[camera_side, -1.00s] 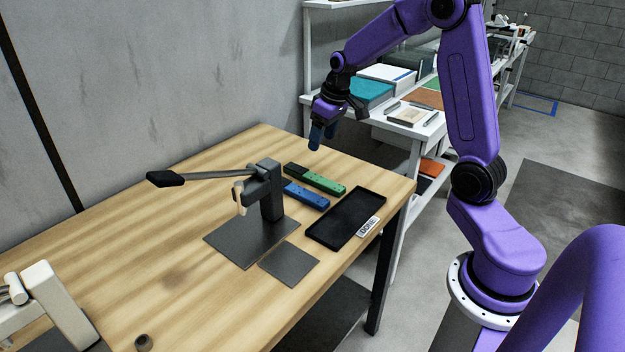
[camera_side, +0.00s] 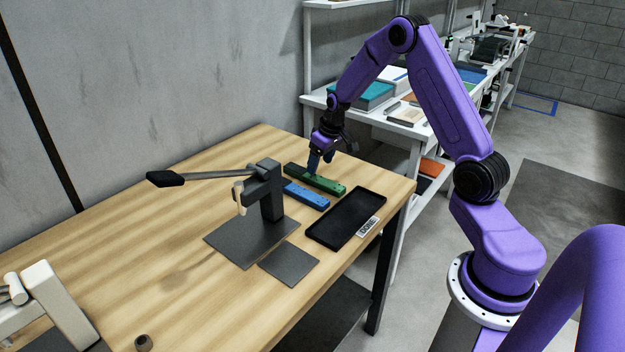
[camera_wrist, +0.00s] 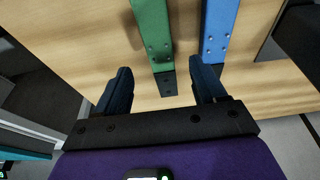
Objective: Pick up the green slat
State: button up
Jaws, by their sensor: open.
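The green slat (camera_side: 326,184) lies flat on the wooden table, beside the blue slat (camera_side: 306,195). It has small dark holes and a dark end piece. My gripper (camera_side: 320,163) is just above the green slat in the side view; I cannot tell the exact gap. In the wrist view my gripper (camera_wrist: 164,92) is open and empty. The dark end of the green slat (camera_wrist: 152,32) shows between the fingers, and the blue slat (camera_wrist: 217,30) runs above the right finger. The far ends of both slats are out of the wrist view.
A black tray (camera_side: 318,232) with a DONE label lies to the right of the slats. A dark lever press (camera_side: 270,208) stands close to the left of the blue slat. A dark square plate (camera_side: 289,264) lies in front. The table's left part is mostly clear.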

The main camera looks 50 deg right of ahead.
aim_at(314, 177)
jog(key=shift+w+x, duration=0.2)
jog(key=shift+x, duration=1.35)
jog(key=shift+w+x, duration=0.15)
jog(key=shift+x, duration=1.35)
jog(key=shift+r, duration=0.1)
jog(key=c, duration=1.2)
jog(key=shift+c, duration=0.2)
jog(key=shift+r, duration=0.1)
jog(key=shift+r, duration=0.45)
notch_tip(314, 177, up, 2)
jog(key=shift+r, duration=0.25)
jog(key=s+a+r, duration=0.2)
jog(key=s+r, duration=0.2)
jog(key=s, duration=0.2)
jog(key=s+a+r, duration=0.2)
jog(key=s+r, duration=0.3)
jog(key=s, duration=0.2)
jog(key=shift+a+r, duration=0.2)
jog(key=shift+a, duration=0.1)
